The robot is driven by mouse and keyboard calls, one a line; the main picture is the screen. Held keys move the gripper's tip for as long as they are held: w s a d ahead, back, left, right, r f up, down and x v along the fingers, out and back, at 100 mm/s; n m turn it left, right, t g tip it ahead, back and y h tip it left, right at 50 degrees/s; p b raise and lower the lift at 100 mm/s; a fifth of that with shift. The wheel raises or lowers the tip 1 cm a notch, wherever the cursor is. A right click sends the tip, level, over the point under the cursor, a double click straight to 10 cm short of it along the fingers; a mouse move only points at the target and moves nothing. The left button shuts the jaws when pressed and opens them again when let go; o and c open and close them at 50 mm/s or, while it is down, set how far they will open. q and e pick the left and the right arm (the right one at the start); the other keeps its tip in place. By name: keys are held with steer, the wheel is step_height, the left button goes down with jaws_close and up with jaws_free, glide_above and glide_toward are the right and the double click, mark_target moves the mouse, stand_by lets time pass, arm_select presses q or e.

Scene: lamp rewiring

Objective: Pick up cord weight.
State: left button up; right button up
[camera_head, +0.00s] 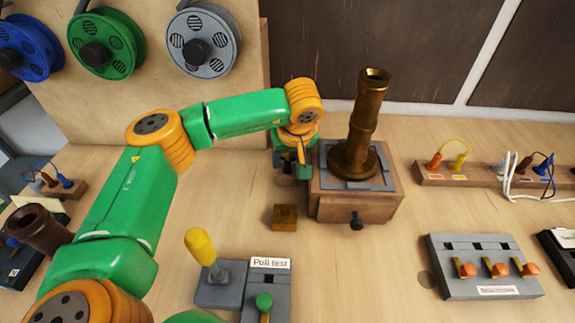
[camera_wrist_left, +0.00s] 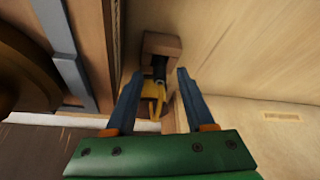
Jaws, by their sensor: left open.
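A small brass-brown block (camera_head: 284,217), which seems to be the cord weight, sits on the bench just in front and left of the lamp's wooden base. My left gripper (camera_head: 296,172) is behind it, close to the left side of that base. In the left wrist view my open fingers (camera_wrist_left: 158,76) point toward a brown block (camera_wrist_left: 161,45), probably the same one. A dark cylindrical part and a yellow piece show between the fingers; I cannot tell what they belong to. No contact between fingers and block is visible. My right gripper is not in view.
The brass lamp column (camera_head: 362,130) stands on its wooden base (camera_head: 355,207), close beside my left gripper. The pull-test fixture (camera_head: 268,285) with a yellow-knobbed lever is in front. A terminal strip (camera_head: 480,177) and a switch panel (camera_head: 485,262) lie right. Bare bench surrounds the block.

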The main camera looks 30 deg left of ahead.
arm_select(q)
steer(key=shift+r, duration=0.1)
jaws_close()
